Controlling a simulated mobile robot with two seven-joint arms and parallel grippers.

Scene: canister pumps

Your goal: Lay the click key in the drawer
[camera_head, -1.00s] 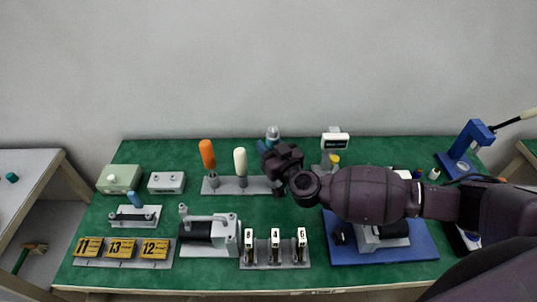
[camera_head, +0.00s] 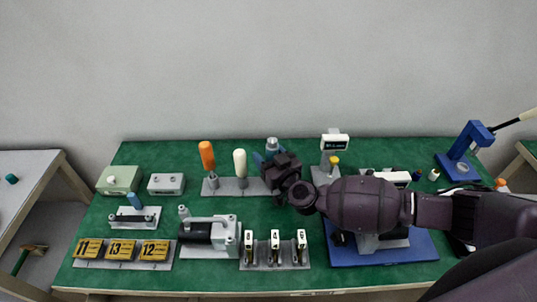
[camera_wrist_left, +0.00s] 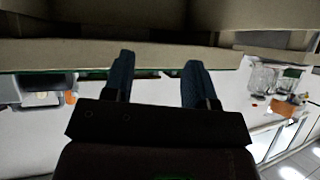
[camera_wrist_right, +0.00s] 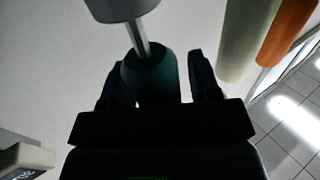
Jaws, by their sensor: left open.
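A tool with a dark teal handle (camera_wrist_right: 152,75), a metal shaft and a grey cylindrical end stands upright, probably the click key. Its grey end (camera_head: 272,143) shows at the right end of the tool rack (camera_head: 225,187); my right gripper hides most of the rest. My right gripper (camera_head: 271,156) is at this tool. In the right wrist view its fingers stand either side of the handle, with a gap at the right finger. My left gripper (camera_wrist_left: 158,80) is open and empty, facing a beige edge (camera_wrist_left: 60,55). Whether that edge is the drawer, I cannot tell.
An orange-handled tool (camera_head: 207,156) and a white-handled tool (camera_head: 240,162) stand in the same rack, close to my right gripper. A display stand (camera_head: 334,142) is to its right. A pump (camera_head: 205,232) and number plates (camera_head: 121,249) are in front on the green bench.

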